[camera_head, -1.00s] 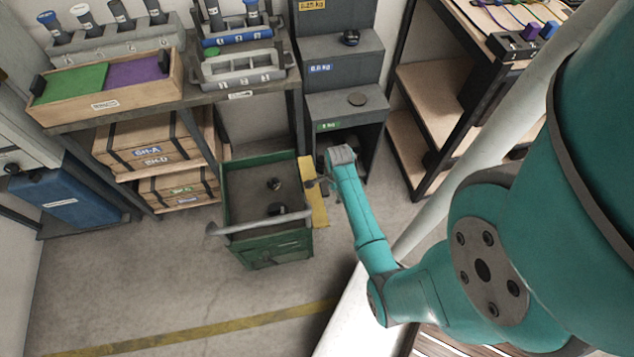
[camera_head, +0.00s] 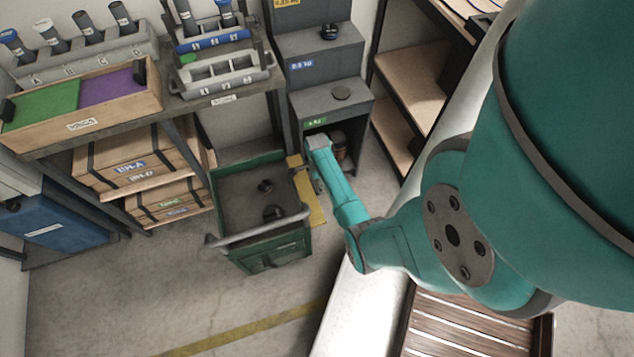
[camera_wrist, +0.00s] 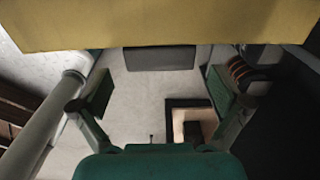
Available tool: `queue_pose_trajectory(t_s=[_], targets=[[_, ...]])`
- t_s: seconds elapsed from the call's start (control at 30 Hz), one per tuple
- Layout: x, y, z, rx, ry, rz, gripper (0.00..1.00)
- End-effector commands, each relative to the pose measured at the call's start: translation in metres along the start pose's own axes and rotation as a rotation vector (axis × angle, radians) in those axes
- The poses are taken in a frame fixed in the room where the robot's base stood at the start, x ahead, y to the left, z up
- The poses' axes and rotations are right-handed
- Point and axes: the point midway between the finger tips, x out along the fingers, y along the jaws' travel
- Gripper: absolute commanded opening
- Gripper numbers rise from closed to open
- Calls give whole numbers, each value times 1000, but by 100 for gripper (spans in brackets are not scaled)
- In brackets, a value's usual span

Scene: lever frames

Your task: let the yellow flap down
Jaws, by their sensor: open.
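The yellow flap (camera_head: 315,207) is a flat strip along the right side of the green cart (camera_head: 270,252). It appears to stick out sideways from the cart; its exact tilt is hard to tell. In the wrist view the flap (camera_wrist: 150,24) is a broad yellow panel close across the top edge. My gripper (camera_wrist: 158,80) is open there, its two fingers spread below the panel with nothing between them. In the head view my gripper (camera_head: 317,182) is beside the flap, partly hidden by my teal wrist. I cannot tell whether it touches the flap.
Two dark knobs lie in the cart, which has a grey handle (camera_head: 262,228) at its front. A grey stepped stand (camera_head: 330,105) is close behind my wrist. A wooden shelf (camera_head: 408,75) stands right of it, a workbench (camera_head: 222,105) at left. Floor in front is clear.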

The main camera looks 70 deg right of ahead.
Motion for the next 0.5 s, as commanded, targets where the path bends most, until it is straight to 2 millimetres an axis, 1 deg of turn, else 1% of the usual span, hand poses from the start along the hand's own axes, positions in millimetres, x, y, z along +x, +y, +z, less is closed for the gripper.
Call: queue_pose_trajectory(t_s=[0.1, 0.2, 0.5], targets=[[12, 0, 0, 0, 0, 1, 100], [18, 0, 0, 0, 0, 0, 100], [22, 0, 0, 0, 0, -1, 100]])
